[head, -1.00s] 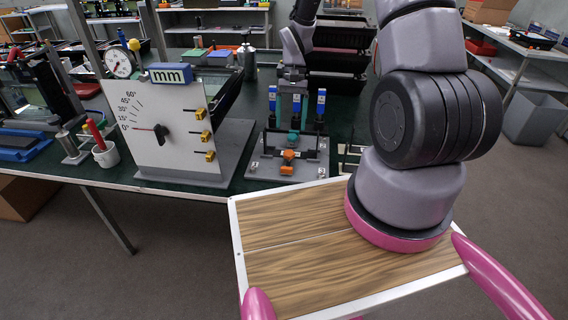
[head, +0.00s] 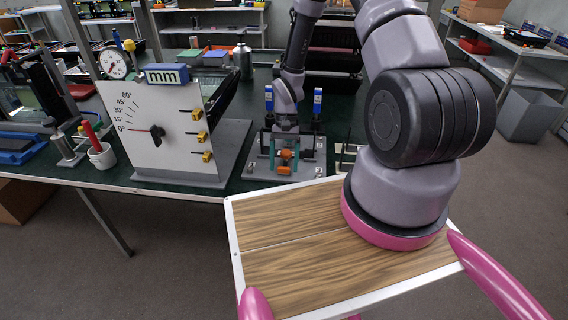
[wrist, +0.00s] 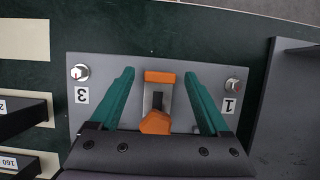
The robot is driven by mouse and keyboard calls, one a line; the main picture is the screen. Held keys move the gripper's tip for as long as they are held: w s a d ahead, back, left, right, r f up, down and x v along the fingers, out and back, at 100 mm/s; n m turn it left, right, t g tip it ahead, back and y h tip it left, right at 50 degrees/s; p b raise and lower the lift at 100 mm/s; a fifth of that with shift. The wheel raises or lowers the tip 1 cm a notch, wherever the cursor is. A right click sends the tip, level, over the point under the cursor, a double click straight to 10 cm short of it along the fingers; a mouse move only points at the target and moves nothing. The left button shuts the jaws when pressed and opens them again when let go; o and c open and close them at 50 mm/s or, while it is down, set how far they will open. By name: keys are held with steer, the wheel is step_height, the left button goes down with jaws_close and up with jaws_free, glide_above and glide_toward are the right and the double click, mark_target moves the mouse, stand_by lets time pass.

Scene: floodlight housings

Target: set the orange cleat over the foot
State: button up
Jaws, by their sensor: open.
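The orange cleat shows in the wrist view as an orange bar (wrist: 158,77) and a blockier orange piece (wrist: 155,122), with a grey slotted part (wrist: 158,98) between them. I cannot tell whether the two orange pieces are joined, or which grey part is the foot. In the head view the orange pieces (head: 284,170) are at the front middle of a grey base plate (head: 312,168). My gripper (wrist: 159,74) is open, its teal fingers either side of the orange pieces with gaps on both sides. In the head view my gripper (head: 284,150) is low over the plate.
Blue-topped posts (head: 318,103) stand at the back of the plate, one on each side of my wrist. A white angle-dial board (head: 155,125) stands to the left. The plate carries bolts (wrist: 232,84) at its sides.

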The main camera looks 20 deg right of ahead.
steer(key=shift+f, duration=0.1)
jaws_close()
stand_by(1.4)
